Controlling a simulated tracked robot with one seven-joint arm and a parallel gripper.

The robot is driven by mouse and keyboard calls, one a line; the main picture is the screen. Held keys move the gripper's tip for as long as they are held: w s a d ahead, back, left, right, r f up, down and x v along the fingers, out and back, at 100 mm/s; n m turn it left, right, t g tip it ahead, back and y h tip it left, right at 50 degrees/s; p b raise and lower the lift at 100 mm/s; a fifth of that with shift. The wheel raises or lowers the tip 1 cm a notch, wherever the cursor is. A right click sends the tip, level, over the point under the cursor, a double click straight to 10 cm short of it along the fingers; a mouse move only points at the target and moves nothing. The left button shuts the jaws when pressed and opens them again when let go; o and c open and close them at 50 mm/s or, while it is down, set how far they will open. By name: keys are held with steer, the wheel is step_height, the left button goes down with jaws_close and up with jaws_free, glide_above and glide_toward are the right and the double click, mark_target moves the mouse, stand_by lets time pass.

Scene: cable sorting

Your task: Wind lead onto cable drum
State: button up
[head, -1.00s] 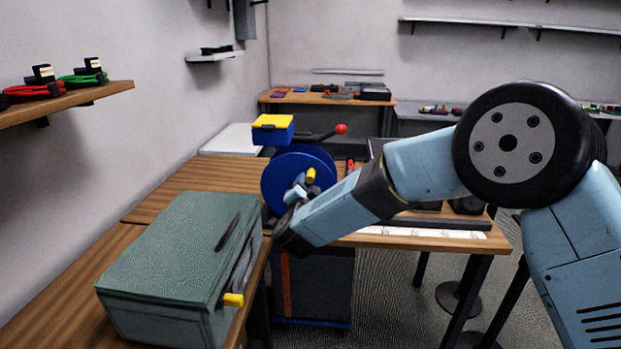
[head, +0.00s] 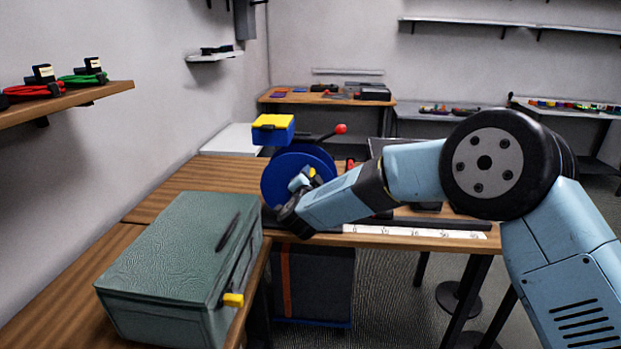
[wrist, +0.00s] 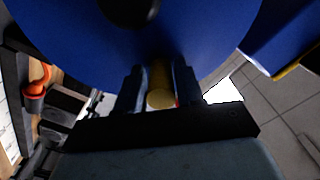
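The blue cable drum (head: 283,177) stands upright on the wooden bench, with a yellow crank handle (head: 312,172) on its near face. In the wrist view the drum's blue face (wrist: 75,45) fills the upper part. My gripper (head: 301,181) is at the drum's face. In the wrist view my gripper (wrist: 159,92) has its two dark fingers apart, one on each side of the yellow handle (wrist: 160,98). A thin gap shows beside the handle, so the fingers look open around it. My wrist hides the drum's lower part in the head view. No lead can be made out on the drum.
A green-grey case (head: 180,245) with a yellow latch lies on the near bench. A blue and yellow box (head: 272,130) and a red-knobbed lever (head: 340,129) are by the drum. A left shelf (head: 75,100) holds red and green cable coils. A white strip (head: 415,232) edges the bench.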

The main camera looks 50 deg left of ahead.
jaws_close()
steer(key=shift+s, duration=0.15)
